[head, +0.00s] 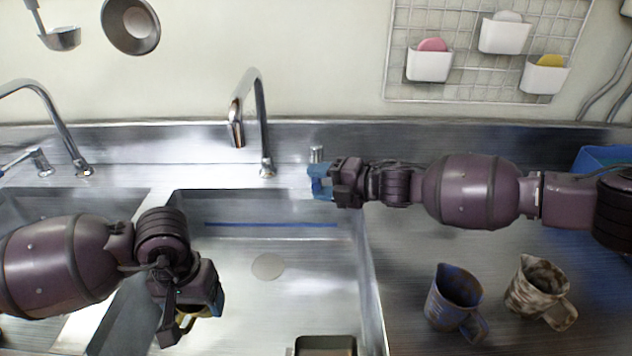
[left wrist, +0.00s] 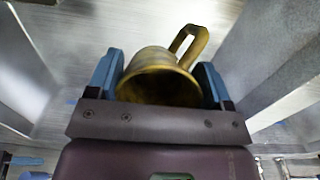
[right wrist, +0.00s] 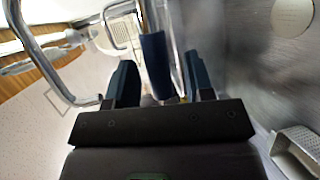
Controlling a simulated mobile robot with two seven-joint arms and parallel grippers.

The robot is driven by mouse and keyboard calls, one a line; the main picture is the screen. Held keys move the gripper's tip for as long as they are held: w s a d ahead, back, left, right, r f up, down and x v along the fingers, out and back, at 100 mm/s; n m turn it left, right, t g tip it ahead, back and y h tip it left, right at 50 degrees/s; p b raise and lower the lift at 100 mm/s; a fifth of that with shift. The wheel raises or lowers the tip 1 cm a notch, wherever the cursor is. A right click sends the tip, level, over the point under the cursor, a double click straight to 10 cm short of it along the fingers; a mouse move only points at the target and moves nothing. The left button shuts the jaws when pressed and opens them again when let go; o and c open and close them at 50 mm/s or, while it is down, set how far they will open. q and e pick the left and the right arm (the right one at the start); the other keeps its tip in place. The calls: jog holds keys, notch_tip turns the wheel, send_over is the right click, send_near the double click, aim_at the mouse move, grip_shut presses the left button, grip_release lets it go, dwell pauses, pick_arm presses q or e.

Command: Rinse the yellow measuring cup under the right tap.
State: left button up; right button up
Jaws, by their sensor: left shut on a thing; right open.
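The yellow measuring cup (left wrist: 160,85) is held between the fingers of my left gripper (left wrist: 160,75), with its handle pointing away to the upper right. In the head view the cup (head: 209,312) is mostly hidden by my left gripper (head: 195,315), low over the left side of the right basin. The right tap (head: 262,120) stands behind that basin, its spout above and beyond the cup. My right gripper (head: 320,181) is open by a short metal post (head: 316,154) right of the tap. In the right wrist view a blue-coated lever (right wrist: 155,60) shows between its fingers.
The right basin has a round drain (head: 267,267) and a metal container (head: 325,346) at its front. A blue cup (head: 452,300) and a mottled brown cup (head: 538,288) stand on the right counter. The left tap (head: 55,115) is at far left.

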pick_arm(q)
jog(key=shift+f, duration=0.2)
pick_arm(e)
jog(key=shift+w+a, duration=0.15)
jog(key=shift+a, duration=0.3)
grip_shut()
jog(key=shift+d, duration=0.1)
pick_arm(q)
jog(key=shift+s+f+b, duration=0.15)
jog(key=shift+f+b, duration=0.3)
jog(key=shift+f, duration=0.6)
pick_arm(e)
jog(key=d+n+g, duration=0.1)
jog(key=d+n+g+y, duration=0.1)
jog(key=d, duration=0.1)
jog(key=shift+w+g, duration=0.2)
jog(key=shift+g, duration=0.2)
